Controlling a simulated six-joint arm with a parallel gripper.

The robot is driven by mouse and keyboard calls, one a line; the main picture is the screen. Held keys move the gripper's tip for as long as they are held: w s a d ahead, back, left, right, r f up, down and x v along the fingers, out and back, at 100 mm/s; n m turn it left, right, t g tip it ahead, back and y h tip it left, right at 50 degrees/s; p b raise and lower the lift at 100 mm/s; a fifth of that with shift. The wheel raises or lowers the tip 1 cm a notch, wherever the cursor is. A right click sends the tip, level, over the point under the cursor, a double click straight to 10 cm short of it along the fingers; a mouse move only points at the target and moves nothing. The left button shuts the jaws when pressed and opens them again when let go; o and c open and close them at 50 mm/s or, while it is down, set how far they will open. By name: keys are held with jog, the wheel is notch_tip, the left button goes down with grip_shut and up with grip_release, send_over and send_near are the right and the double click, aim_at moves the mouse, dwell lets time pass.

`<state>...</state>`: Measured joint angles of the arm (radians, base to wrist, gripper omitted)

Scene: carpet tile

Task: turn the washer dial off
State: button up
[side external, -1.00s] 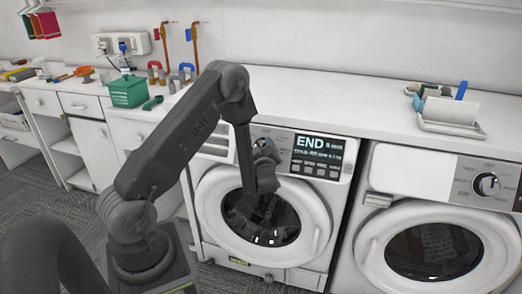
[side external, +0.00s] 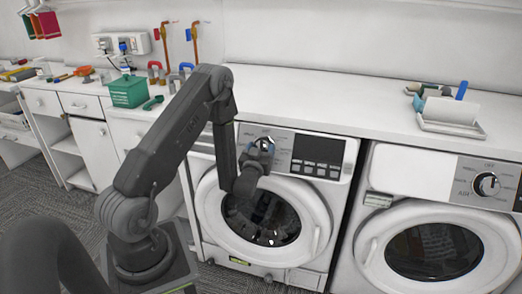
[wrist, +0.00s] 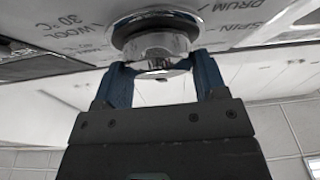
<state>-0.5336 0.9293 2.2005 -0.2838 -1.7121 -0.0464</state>
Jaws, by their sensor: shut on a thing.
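The washer (side external: 316,202) is the white front-loader in the middle of the side external view. Its display (side external: 318,149) is dark, and its round door is shut. My gripper (side external: 264,145) is at the left part of its control panel, covering most of the dial. In the wrist view the chrome dial (wrist: 155,45) sits between the two blue fingers of my gripper (wrist: 155,75), which are shut on its sides. Panel print such as "WOOL 30°C" and "DRUM / SPIN" shows around the dial. The dial's pointer mark is hard to read.
A second machine (side external: 385,240) with its own dial (side external: 487,185) stands to the right. The white counter (side external: 330,100) runs above both, with a tray (side external: 450,127) at right.

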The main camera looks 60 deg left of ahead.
jog(key=shift+m, duration=0.5)
jog(key=o, duration=0.9)
jog(key=shift+s, duration=0.1)
jog(key=v, duration=0.7)
jog(key=shift+s, duration=0.25)
jog(key=shift+d, duration=0.15)
